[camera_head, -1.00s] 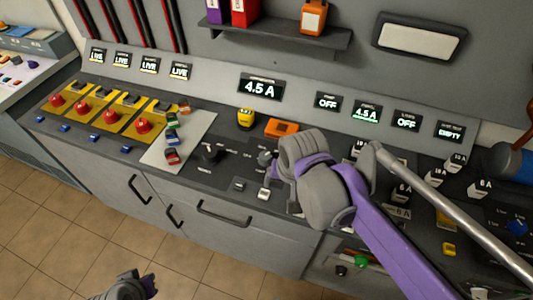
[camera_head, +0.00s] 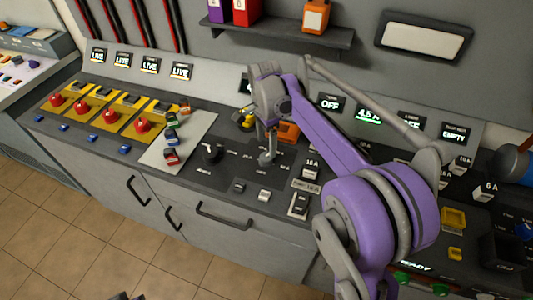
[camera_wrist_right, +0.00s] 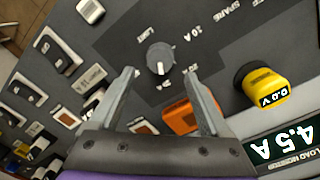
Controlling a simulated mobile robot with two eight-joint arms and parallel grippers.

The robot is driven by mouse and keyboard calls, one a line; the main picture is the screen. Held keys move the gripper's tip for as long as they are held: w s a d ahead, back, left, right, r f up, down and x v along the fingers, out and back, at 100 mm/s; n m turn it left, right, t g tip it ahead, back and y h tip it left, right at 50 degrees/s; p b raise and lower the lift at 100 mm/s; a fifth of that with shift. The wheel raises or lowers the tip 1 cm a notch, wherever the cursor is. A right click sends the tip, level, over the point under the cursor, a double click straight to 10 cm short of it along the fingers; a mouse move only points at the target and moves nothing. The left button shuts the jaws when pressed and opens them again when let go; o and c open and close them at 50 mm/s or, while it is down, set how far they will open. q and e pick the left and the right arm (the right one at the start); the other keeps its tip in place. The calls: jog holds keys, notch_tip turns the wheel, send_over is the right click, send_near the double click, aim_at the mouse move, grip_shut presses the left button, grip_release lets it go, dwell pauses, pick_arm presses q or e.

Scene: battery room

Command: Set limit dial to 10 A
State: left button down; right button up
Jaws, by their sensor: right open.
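In the right wrist view, the grey limit dial (camera_wrist_right: 160,58) stands on the dark panel under the word LIMIT. Its white mark points down in the picture, toward a small label I cannot read clearly; the 10 A label (camera_wrist_right: 197,30) is up and right of it. My right gripper (camera_wrist_right: 165,85) is open, its fingers on either side of and short of the dial, with nothing between them. In the head view my right gripper (camera_head: 268,155) is low over the panel, and its fingers and the dial are hard to tell apart. Only a sliver of my left gripper (camera_head: 125,296) shows.
A yellow meter (camera_wrist_right: 264,88) reading 0.0 V and an orange object (camera_wrist_right: 180,117) lie close to my right gripper. A black knob (camera_head: 210,152) is left of it. Switches and fuse blocks (camera_head: 310,168) stand to the right. A shelf (camera_head: 275,33) hangs above.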

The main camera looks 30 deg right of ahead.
aim_at(266, 156)
notch_tip(266, 156, down, 5)
jog(key=shift+f, duration=0.1)
dwell(0.3)
grip_shut()
